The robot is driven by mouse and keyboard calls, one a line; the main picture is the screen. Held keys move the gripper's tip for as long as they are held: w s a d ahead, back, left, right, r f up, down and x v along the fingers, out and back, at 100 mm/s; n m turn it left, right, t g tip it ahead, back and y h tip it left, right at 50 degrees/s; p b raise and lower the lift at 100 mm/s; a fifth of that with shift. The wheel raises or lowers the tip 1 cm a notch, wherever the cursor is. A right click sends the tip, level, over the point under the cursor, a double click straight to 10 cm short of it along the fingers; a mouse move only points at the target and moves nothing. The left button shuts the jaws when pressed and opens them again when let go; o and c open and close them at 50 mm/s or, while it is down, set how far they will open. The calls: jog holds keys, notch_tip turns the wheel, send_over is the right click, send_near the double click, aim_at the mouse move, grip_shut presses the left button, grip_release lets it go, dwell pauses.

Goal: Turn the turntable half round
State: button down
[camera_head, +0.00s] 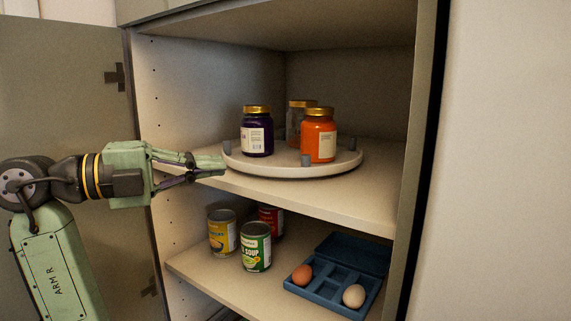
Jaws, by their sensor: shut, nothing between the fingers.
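The turntable (286,169) is a round, pale tray on the upper shelf of an open cabinet. It has small grey pegs near its rim; one grey peg (306,160) shows at the front and another at the left. A dark purple jar (257,133), an orange jar (319,136) and a partly hidden jar (294,122) behind them stand on it, all with gold lids. My gripper (222,166) is shut and empty. It comes in from the left, its fingertips at the turntable's left edge, close to the left peg. I cannot tell whether they touch.
The upper shelf (362,200) has bare room in front of the turntable. On the lower shelf stand a yellow can (222,232), a green can (256,247), a red can (271,219) and a blue egg box (338,297) with two eggs. The cabinet's side walls bound the shelf.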

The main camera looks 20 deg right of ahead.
jog(key=p, duration=0.4)
send_near(305, 184)
jog(key=shift+n, duration=0.3)
jog(key=d+r, duration=0.1)
jog(key=d, duration=0.1)
jog(key=d+r, duration=0.1)
jog(key=w+d+r, duration=0.1)
jog(key=d+r, duration=0.1)
jog(key=shift+d+r, duration=0.15)
jog(key=shift+d, duration=0.2)
jog(key=shift+d+p, duration=0.35)
jog(key=shift+d, duration=0.25)
jog(key=d+n+t+b, duration=0.1)
jog(key=s+d+n+t+b, duration=0.1)
jog(key=t+b, duration=0.1)
jog(key=shift+s+d+f, duration=0.15)
jog(key=shift+d+f, duration=0.1)
jog(key=shift+f, duration=0.15)
jog(key=shift+d+n+t+b, duration=0.3)
jog(key=shift+n+t, duration=0.2)
jog(key=shift+t, duration=0.4)
jog(key=shift+s+d+r+n+t+y, duration=0.1)
jog(key=shift+d+r+n+t+y, duration=0.1)
jog(key=shift+n+t, duration=0.25)
jog(key=shift+s+d+r+n+t+y, duration=0.1)
jog(key=shift+n+t+y, duration=0.15)
jog(key=shift+t, duration=0.3)
